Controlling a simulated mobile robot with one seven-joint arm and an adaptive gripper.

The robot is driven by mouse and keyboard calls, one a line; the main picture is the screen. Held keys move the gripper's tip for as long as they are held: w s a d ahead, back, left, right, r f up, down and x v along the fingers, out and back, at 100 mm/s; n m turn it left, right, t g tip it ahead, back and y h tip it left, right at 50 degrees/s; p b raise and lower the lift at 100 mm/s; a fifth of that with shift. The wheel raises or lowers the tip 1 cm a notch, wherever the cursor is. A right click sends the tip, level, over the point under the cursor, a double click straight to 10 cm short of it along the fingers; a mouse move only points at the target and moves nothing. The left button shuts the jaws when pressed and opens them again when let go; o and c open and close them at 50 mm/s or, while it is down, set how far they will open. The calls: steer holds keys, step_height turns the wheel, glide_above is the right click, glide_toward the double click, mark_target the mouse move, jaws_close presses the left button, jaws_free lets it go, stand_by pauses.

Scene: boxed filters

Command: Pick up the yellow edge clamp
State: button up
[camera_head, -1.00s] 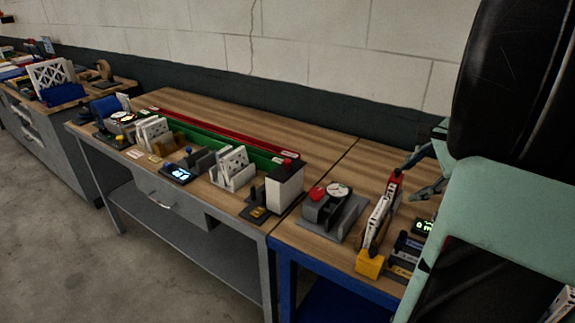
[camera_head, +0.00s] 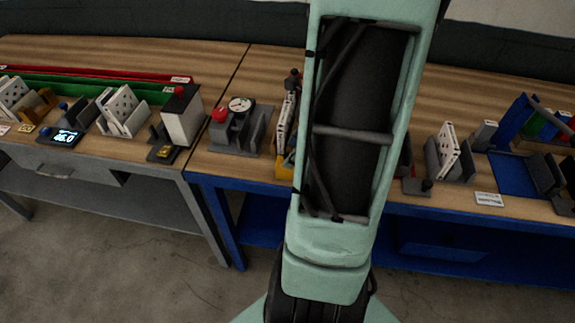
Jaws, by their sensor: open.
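A yellow block (camera_head: 285,165) shows at the foot of an upright white and dark device (camera_head: 285,120) on the blue-framed bench. My green arm covers its right side, so I cannot tell whether it is the yellow edge clamp. A brownish-yellow piece (camera_head: 42,102) stands between white panels on the left bench. My gripper is not in view; only my arm's links show, crossing the middle of the picture in front of the bench.
A grey fixture with a dial and red knob (camera_head: 238,125) stands left of my arm. A white box (camera_head: 183,115) and perforated panels (camera_head: 120,110) stand further left. Right of my arm are a white panel in a holder (camera_head: 447,150) and a blue rack (camera_head: 515,120).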

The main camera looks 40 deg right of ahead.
steer(key=x, duration=0.2)
steer(key=s+x, duration=0.1)
steer(key=shift+w+f, duration=0.2)
steer(key=shift+f, duration=0.3)
steer(key=shift+w+a+f, duration=0.2)
steer(key=shift+w+f, duration=0.05)
steer(key=shift+f, duration=0.3)
steer(key=shift+c, duration=0.4)
jaws_close()
steer(key=shift+r, duration=0.1)
